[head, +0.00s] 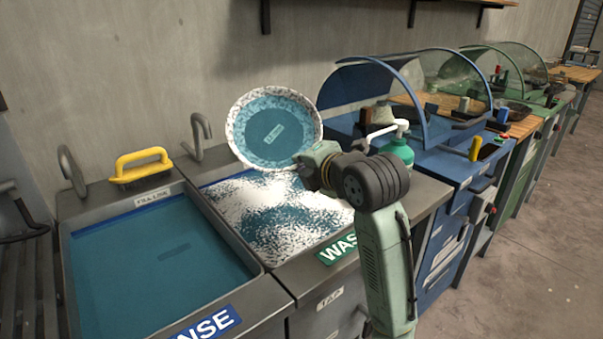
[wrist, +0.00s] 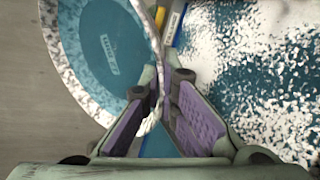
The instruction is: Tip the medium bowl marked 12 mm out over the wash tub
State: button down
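The bowl (head: 272,127) is blue inside, with white foam speckling its wall and rim. It is tipped steeply on its side above the wash tub (head: 230,254), its inside facing the head camera. A small label shows on its floor, too small to read for certain. My gripper (head: 308,170) is at the bowl's lower right edge. In the wrist view the bowl (wrist: 98,50) fills the upper left, and its rim runs between the purple finger pads of my gripper (wrist: 162,105), which are closed on it. The wash tub's blue water is largely covered by white foam.
The rinse tub (head: 65,268), with blue water, adjoins on the left. A yellow-handled brush (head: 142,165) and grey taps (head: 198,135) stand behind the tubs. A green bottle with a white pump (head: 397,150) and a blue hooded machine (head: 440,120) stand to the right.

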jog(key=f+t+b, duration=0.1)
jog(key=b, duration=0.4)
jog(key=f+t+y+b, duration=0.1)
jog(key=f+t+b, duration=0.1)
jog(key=b, duration=0.3)
jog(key=shift+w+n, duration=0.4)
jog(key=shift+t+b, duration=0.3)
jog(key=shift+b, duration=0.4)
jog(key=shift+d, duration=0.1)
